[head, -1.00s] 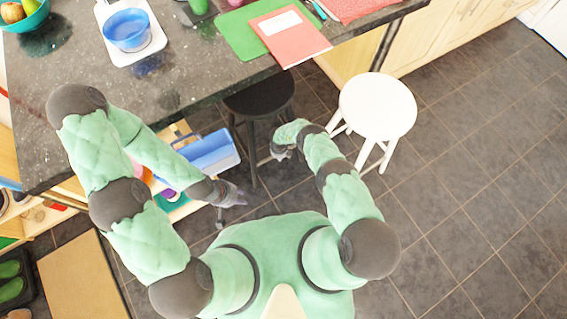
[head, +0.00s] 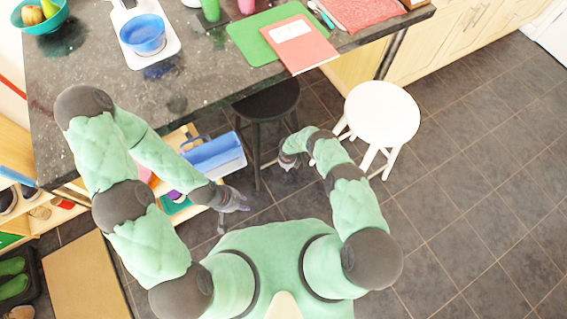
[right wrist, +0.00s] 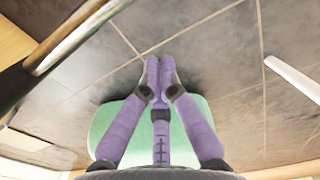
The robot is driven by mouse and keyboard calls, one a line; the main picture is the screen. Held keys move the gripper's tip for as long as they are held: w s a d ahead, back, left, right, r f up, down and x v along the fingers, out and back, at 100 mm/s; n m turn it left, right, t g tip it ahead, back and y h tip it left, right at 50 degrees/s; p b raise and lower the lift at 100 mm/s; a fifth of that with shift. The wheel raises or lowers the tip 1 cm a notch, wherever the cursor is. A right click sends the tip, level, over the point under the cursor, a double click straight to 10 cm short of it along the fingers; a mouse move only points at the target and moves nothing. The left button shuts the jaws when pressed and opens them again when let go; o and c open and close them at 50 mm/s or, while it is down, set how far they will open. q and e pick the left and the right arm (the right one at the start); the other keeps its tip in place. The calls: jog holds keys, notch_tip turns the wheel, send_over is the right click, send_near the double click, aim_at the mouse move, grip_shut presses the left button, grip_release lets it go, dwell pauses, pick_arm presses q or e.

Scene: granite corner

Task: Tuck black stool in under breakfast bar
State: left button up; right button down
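The black stool (head: 268,104) stands upright at the breakfast bar (head: 190,92), its round seat partly under the bar's front edge and partly hidden by it. Its dark legs show below the seat. My right gripper (head: 289,163) is low, just right of and in front of the stool's legs. In the right wrist view its purple fingers (right wrist: 160,62) come together at the tips with nothing visible between them. A dark and brown bar at upper left there may be part of the stool. My left gripper (head: 236,203) has its fingers spread and is empty, left of the stool.
A white stool (head: 382,115) stands close on the right of my right forearm. A blue bin (head: 214,155) sits by the shelf under the bar, near my left gripper. A red book (head: 300,45) overhangs the bar edge. Tiled floor is clear at right.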

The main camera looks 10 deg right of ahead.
notch_tip(320, 180, up, 9)
jog(key=p, duration=0.3)
jog(key=shift+w, duration=0.25)
jog(key=shift+d, duration=0.15)
